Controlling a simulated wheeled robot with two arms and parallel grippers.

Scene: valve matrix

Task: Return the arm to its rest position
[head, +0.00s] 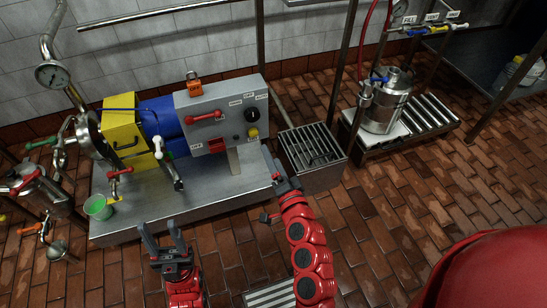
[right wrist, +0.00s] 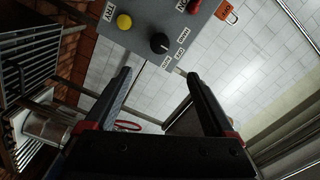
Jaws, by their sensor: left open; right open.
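My left gripper (head: 160,232) is open and empty, fingers pointing up, in front of the steel bench's front edge in the head view. My right gripper (head: 271,188) is at the bench's right end, seen at a steep angle. In the right wrist view its two fingers (right wrist: 158,76) stand wide apart with nothing between them. The grey control box (head: 224,112) stands on the bench beyond it. Its black knob (right wrist: 159,43) and yellow button (right wrist: 124,22) show past the fingertips in the right wrist view, apart from them.
The pump with a yellow guard (head: 124,140) and blue motor (head: 160,118) is on the bench (head: 215,188). A green cup (head: 98,207) is at its left. A slatted crate (head: 312,150) and a steel canister (head: 385,108) stand right.

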